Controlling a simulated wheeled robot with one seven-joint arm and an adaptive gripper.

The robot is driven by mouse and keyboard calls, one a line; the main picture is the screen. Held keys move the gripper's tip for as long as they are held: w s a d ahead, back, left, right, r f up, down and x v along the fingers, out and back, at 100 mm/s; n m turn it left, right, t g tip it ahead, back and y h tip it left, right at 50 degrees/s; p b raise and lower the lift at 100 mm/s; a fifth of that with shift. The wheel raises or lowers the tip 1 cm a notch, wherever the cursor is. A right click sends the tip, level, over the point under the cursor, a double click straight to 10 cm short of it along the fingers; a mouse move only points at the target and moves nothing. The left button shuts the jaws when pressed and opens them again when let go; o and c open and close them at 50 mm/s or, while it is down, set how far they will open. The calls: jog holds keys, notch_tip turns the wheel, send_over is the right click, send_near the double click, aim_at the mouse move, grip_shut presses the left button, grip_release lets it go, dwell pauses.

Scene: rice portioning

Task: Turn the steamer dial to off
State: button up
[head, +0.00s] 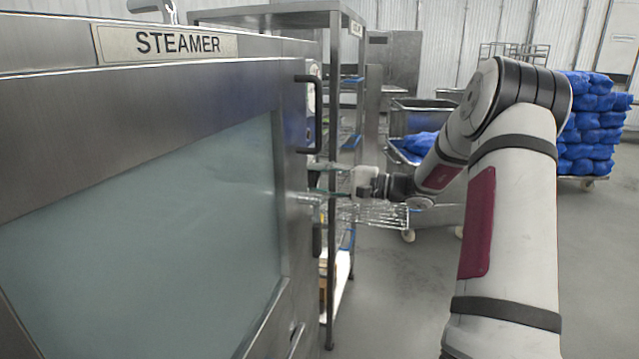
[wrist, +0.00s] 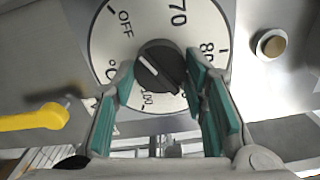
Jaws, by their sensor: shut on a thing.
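The steamer (head: 150,75) fills the left of the head view, with its name plate (head: 165,45) on top. In the wrist view, the round white dial plate (wrist: 105,40) carries OFF at upper left and numbers such as 70 and 80 to the right. The black dial knob (wrist: 158,70) sits at its middle, with a white mark slanting to the upper left; its exact setting is hard to tell. My gripper (wrist: 165,78) has teal-padded fingers on both sides of the knob, shut on it. In the head view, my gripper (head: 325,183) reaches the steamer's right side.
A dark door handle (head: 316,115) stands out above my gripper. A yellow lever (wrist: 35,118) and a round button (wrist: 270,44) flank the dial. A metal rack (head: 333,250) stands behind the steamer. Blue bags (head: 597,120) are stacked at the right; open floor lies between.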

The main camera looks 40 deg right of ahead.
dwell(0.4)
jog(key=o, duration=1.1)
jog(key=shift+o, duration=0.2)
jog(key=v, duration=1.2)
